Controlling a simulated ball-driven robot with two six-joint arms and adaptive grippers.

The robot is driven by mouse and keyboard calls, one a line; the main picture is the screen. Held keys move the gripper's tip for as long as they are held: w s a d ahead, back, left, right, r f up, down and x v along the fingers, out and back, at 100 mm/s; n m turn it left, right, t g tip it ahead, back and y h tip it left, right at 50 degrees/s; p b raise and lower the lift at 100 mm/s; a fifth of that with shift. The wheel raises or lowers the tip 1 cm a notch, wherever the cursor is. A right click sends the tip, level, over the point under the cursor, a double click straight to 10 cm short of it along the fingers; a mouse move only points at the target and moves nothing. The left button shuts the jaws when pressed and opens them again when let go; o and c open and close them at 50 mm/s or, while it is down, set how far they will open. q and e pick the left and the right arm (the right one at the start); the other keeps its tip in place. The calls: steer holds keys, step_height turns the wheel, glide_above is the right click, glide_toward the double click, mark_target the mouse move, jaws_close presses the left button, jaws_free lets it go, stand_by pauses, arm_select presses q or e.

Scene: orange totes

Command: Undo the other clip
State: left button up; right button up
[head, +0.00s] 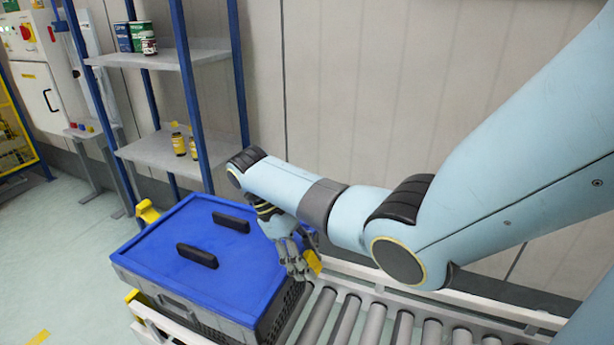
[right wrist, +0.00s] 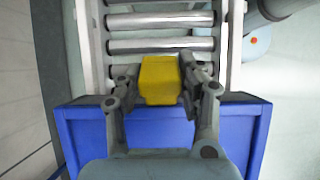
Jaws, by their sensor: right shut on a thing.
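A grey tote (head: 187,305) with a blue lid (head: 190,232) stands at the end of the roller conveyor. The lid has two black handles (head: 197,255) and lies on the tote. A yellow clip (head: 313,262) is at the lid's right side, partly hidden by my right gripper (head: 299,270). In the right wrist view the fingers of that gripper (right wrist: 160,84) are on both sides of the yellow clip (right wrist: 159,80), shut on it, at the lid's edge. Another yellow clip (head: 147,212) sticks up and outward at the lid's far left edge. My left gripper is out of view.
The conveyor rollers (head: 372,325) run to the right of the tote and look empty. A shelf rack (head: 165,152) with blue posts, cans (head: 148,45) and yellow bottles (head: 178,142) stands behind. A yellow piece (head: 132,296) shows at the tote's lower left. A wall is close behind my right arm.

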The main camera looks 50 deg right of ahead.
steer(key=o, duration=1.2)
steer(key=shift+c, duration=0.2)
steer(key=shift+f, duration=0.1)
